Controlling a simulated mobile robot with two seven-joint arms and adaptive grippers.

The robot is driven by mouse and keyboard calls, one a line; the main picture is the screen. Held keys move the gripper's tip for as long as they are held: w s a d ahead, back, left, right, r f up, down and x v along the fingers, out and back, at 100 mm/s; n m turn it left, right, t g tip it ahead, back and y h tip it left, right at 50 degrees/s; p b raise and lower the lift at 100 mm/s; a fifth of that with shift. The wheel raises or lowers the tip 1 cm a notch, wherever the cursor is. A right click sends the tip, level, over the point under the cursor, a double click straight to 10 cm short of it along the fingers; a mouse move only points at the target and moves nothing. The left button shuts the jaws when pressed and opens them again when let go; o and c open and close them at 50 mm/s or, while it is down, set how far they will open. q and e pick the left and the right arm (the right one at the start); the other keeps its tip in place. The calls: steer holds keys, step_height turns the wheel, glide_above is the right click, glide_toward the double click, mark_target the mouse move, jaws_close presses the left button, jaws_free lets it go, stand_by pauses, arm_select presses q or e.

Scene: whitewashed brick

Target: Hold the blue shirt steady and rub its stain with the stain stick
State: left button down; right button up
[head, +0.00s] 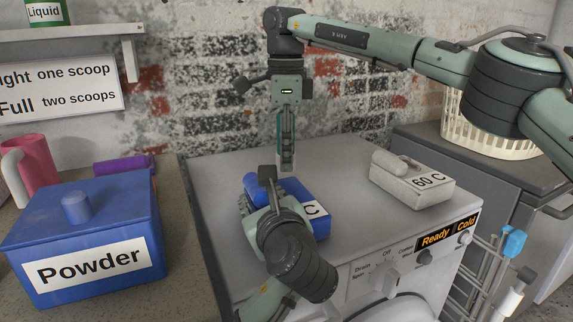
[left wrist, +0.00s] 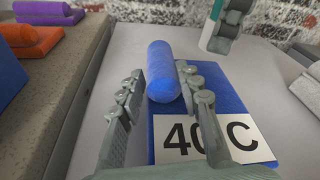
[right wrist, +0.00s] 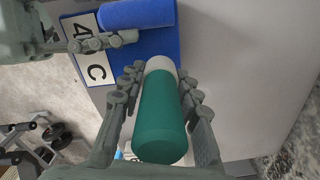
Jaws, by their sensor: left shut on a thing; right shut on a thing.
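The blue shirt (head: 318,222) is a flat blue block with a "40 C" label and a blue roll (left wrist: 162,72) on top, lying on the washing machine. My left gripper (head: 268,180) is shut on the roll, one finger on each side in the left wrist view. My right gripper (head: 286,150) points down behind it, shut on the stain stick (right wrist: 160,115), a green cylinder with a white tip. In the right wrist view the white tip overlaps the shirt's edge beside the roll; I cannot tell if it touches. I see no stain; my grippers and the stick cover part of the shirt.
A pale "60 C" block (head: 411,185) lies at the right on the washing machine top (head: 345,200). A blue "Powder" box (head: 85,235) stands on the left counter, with a purple item (head: 122,166) behind it. A cream basket (head: 490,132) stands back right.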

arm_select(q)
steer(key=shift+f, duration=0.2)
arm_select(e)
steer(key=shift+r, duration=2.15)
arm_select(q)
steer(key=c, duration=1.1)
jaws_free()
steer(key=shift+o, duration=0.6)
steer(key=shift+r, duration=0.1)
